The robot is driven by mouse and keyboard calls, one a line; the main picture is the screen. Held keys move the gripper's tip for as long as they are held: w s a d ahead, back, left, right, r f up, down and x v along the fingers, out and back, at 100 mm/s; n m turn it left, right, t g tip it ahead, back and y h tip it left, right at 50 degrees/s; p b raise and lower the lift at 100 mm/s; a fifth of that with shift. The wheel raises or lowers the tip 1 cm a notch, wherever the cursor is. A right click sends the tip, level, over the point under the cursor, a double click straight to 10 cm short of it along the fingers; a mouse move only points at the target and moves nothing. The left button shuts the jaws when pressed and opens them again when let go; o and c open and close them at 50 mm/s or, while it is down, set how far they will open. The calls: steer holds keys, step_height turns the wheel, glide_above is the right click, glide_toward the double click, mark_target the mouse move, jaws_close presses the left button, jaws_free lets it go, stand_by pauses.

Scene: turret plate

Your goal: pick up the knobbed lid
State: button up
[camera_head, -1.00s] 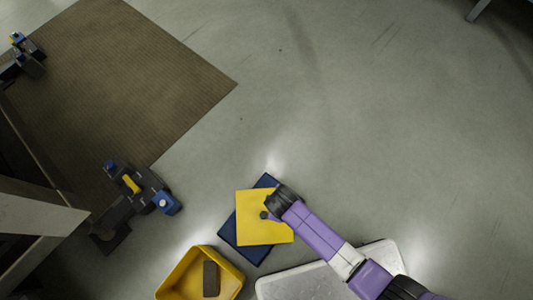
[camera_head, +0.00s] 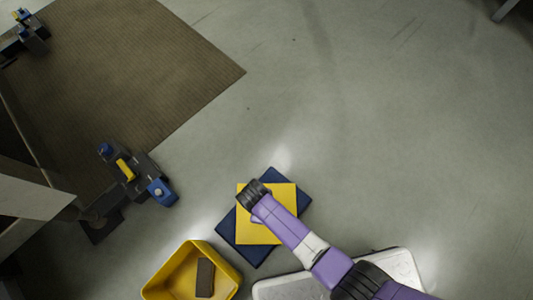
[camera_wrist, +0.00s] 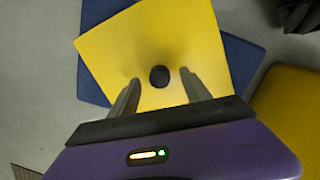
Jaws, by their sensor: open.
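The knobbed lid (camera_head: 284,199) is a flat yellow square lying over a dark blue square base (camera_head: 298,188), turned at an angle to it. In the wrist view the yellow lid (camera_wrist: 190,35) has a dark round knob (camera_wrist: 159,76) near its middle. My gripper (camera_wrist: 156,84) is open, one finger on each side of the knob, with gaps showing on both sides. I cannot tell how far above the lid the fingertips are. In the head view my gripper's end covers the lid's left part and hides the knob.
A yellow bin (camera_head: 233,272) holding a dark block (camera_head: 205,277) stands at the lower left of the lid. A white slab (camera_head: 275,289) lies under my arm. A dark device with blue and yellow parts (camera_head: 135,178) is at the left. The floor above and right is clear.

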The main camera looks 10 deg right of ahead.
steer(key=shift+d+f, duration=0.1)
steer(key=shift+f, duration=0.75)
steer(key=shift+r, duration=0.1)
jaws_close()
